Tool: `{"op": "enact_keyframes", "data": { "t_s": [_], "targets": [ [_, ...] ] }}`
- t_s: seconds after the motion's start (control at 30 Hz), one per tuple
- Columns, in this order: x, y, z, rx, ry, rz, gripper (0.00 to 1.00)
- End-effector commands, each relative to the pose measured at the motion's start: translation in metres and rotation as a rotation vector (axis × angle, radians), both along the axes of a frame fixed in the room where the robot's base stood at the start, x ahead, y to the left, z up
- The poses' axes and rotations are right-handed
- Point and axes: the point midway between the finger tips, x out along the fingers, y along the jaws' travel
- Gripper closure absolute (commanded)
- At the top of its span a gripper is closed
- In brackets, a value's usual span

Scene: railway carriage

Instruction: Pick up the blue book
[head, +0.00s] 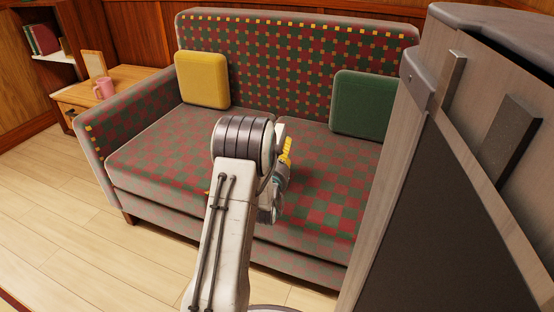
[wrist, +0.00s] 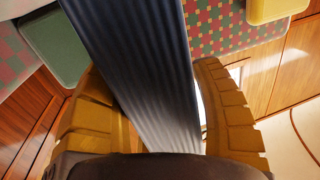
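A dark blue, finely ribbed slab (wrist: 150,60), which looks like the blue book, fills the space between the two yellow fingers of my gripper (wrist: 152,66) in the wrist view. It runs from the top edge down between the fingers, which sit against its sides. In the head view my gripper (head: 285,152) shows only partly, as a bit of yellow finger in front of the sofa (head: 160,150). My arm hides the rest, and no blue book can be made out there.
The sofa carries a yellow cushion (head: 202,80) and a green cushion (head: 361,103). A small wooden table (head: 75,98) with a pink mug (head: 104,88) stands at left, beside a shelf with books (head: 43,39). A large grey cabinet-like block (head: 450,150) fills the right. Floor is clear at lower left.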

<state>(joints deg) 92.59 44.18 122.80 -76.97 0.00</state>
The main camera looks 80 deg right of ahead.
Motion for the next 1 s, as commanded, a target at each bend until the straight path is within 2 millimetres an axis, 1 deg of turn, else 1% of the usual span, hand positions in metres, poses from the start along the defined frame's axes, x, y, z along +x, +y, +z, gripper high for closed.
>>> {"op": "enact_keyframes", "data": {
  "t_s": [0.03, 0.07, 0.53, 0.87, 1.0],
  "targets": [
    [0.0000, 0.0001, -0.0001, 0.000, 0.000, 0.000, 0.46],
    [0.0000, 0.0001, -0.0001, 0.000, 0.000, 0.000, 0.49],
    [-0.0001, 0.0001, 0.0000, 0.000, 0.000, 0.000, 0.91],
    [0.0001, -0.0007, 0.0032, -0.006, 0.000, 0.000, 0.92],
    [0.0013, -0.0026, 0.0080, -0.007, 0.000, 0.002, 0.92]
  ]
}}
